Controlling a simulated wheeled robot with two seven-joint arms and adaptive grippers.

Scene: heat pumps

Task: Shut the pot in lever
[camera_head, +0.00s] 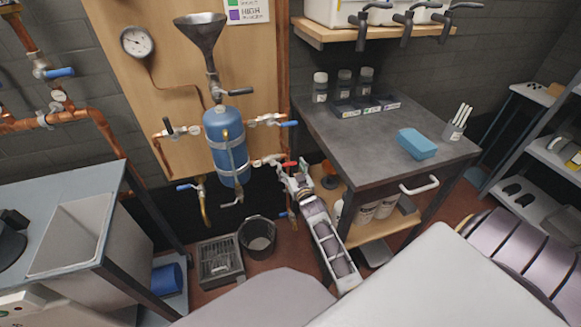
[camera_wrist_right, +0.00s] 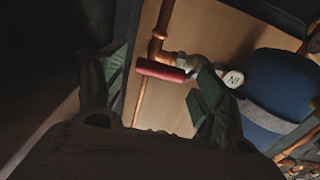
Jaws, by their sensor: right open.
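The blue pot (camera_head: 226,150) is strapped to the wooden board, and part of it shows at the right of the right wrist view (camera_wrist_right: 285,80). A red lever (camera_wrist_right: 160,70) sits on a copper pipe fitting beside the pot, near a round white tag marked "IN" (camera_wrist_right: 233,79). In the head view the red lever (camera_head: 290,164) is small, at the pot's lower right. My right gripper (camera_head: 294,178) is just below it. In the right wrist view my right gripper (camera_wrist_right: 160,98) is open, with the lever across the gap between its fingers. Contact cannot be told. My left gripper is out of view.
A grey workbench (camera_head: 350,145) with a blue sponge (camera_head: 416,143) stands right of my arm. A blue-handled valve (camera_head: 290,123) sits above the red lever. A black bucket (camera_head: 257,238) and a grey crate (camera_head: 221,263) stand on the floor below the pot.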

